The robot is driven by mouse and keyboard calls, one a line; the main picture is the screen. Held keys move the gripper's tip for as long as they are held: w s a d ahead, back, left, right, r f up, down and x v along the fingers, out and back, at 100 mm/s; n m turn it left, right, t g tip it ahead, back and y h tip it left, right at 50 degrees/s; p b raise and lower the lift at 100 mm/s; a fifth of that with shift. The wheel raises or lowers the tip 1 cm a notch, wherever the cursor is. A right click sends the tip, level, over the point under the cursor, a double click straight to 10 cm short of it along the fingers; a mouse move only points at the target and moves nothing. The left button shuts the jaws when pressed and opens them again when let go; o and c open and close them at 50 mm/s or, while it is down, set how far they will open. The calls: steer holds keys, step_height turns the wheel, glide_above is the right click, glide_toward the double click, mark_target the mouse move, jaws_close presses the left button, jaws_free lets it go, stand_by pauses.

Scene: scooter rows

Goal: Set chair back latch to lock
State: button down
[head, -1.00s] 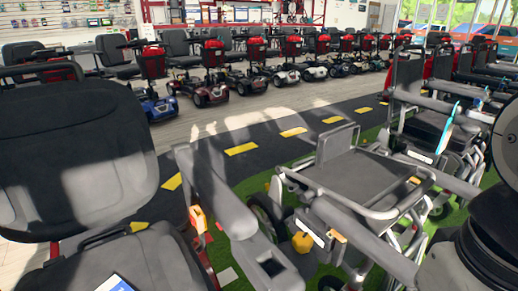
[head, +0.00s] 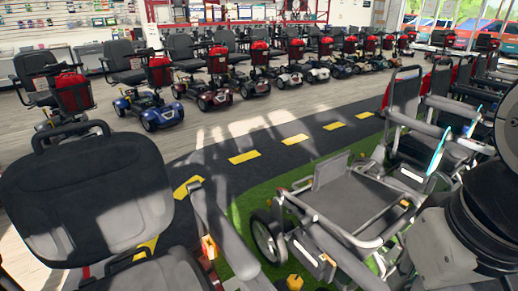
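A large chair with a black and grey padded back (head: 90,170) stands close at the left in the head view. A raised grey armrest (head: 228,235) is at its right side. A small orange tab (head: 209,247) shows beside the base of this armrest. A folding wheelchair with a flat grey seat (head: 352,205) stands to its right. A yellow knob (head: 294,282) shows low near its wheel. I cannot tell which part is the back latch, or its setting. My gripper is out of view; dark and grey parts of my arm fill the lower right.
A row of scooters (head: 215,90) with red packs lines the far side. A dark path with yellow dashes (head: 244,157) runs between, with clear floor beyond it. More wheelchairs (head: 430,120) crowd the right, on green turf (head: 255,203).

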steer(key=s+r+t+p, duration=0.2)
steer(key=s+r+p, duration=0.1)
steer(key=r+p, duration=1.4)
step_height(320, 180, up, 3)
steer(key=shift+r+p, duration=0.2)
steer(key=shift+p, duration=0.15)
